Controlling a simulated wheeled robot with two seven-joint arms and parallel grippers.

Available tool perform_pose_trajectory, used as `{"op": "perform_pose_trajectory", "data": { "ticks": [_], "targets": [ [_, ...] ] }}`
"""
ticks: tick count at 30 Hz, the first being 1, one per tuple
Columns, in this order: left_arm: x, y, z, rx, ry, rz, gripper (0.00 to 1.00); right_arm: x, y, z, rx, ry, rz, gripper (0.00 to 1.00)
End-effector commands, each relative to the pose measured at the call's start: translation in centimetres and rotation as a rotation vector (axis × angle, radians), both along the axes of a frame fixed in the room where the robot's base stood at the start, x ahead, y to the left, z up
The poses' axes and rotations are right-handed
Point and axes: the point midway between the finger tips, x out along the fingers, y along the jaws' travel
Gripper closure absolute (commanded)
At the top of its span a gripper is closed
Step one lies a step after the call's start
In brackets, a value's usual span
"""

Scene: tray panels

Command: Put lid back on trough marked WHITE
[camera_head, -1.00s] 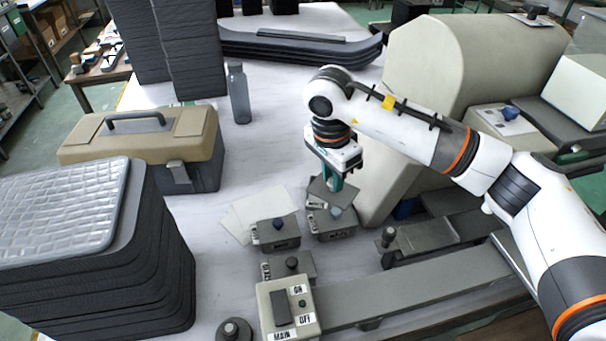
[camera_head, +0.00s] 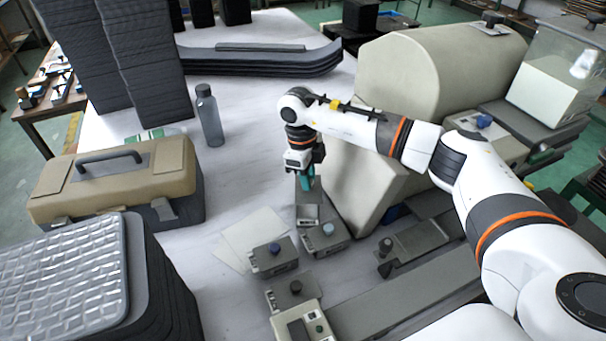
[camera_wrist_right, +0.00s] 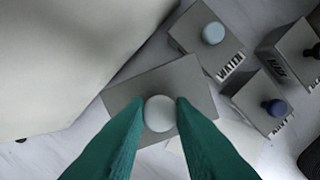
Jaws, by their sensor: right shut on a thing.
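My right gripper (camera_head: 305,184) is shut on the white round knob (camera_wrist_right: 159,113) of a flat grey lid (camera_wrist_right: 190,76). Its green fingers press the knob from both sides in the right wrist view (camera_wrist_right: 160,118). In the head view the lid (camera_head: 304,203) is under the gripper, just behind the trough with a light blue knob (camera_head: 328,230). The lid hides what is below it, and I cannot tell whether it hangs or rests. No label reading WHITE is legible. My left gripper is not in view.
A lidded trough marked WATER (camera_wrist_right: 190,38) is close to the held lid. A blue-knobbed trough (camera_head: 285,262) and one marked BLACK (camera_wrist_right: 283,42) are nearby. A large cream housing (camera_head: 352,180) stands right of the gripper.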

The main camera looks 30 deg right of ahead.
Motion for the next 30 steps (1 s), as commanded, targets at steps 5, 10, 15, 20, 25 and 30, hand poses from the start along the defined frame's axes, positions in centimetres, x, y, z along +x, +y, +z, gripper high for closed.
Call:
{"op": "perform_pose_trajectory", "data": {
  "ticks": [5, 10, 15, 20, 25, 30],
  "targets": [
    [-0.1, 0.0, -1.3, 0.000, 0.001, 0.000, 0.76, -0.1, 0.1, -2.0, 0.000, 0.002, 0.003, 1.00],
    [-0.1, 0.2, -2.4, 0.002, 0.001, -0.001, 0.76, 0.0, 0.1, -3.7, 0.000, 0.001, 0.004, 1.00],
    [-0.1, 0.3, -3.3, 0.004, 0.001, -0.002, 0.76, 0.0, 0.1, -4.9, 0.001, 0.000, 0.004, 1.00],
    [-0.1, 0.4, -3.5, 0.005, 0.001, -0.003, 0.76, 0.0, 0.1, -5.2, 0.000, -0.001, 0.004, 1.00],
    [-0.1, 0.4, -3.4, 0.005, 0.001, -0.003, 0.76, 0.0, 0.1, -5.1, 0.000, 0.000, 0.004, 1.00],
    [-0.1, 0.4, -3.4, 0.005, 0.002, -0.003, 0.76, 0.0, 0.1, -5.1, 0.000, 0.000, 0.004, 1.00]
  ]
}}
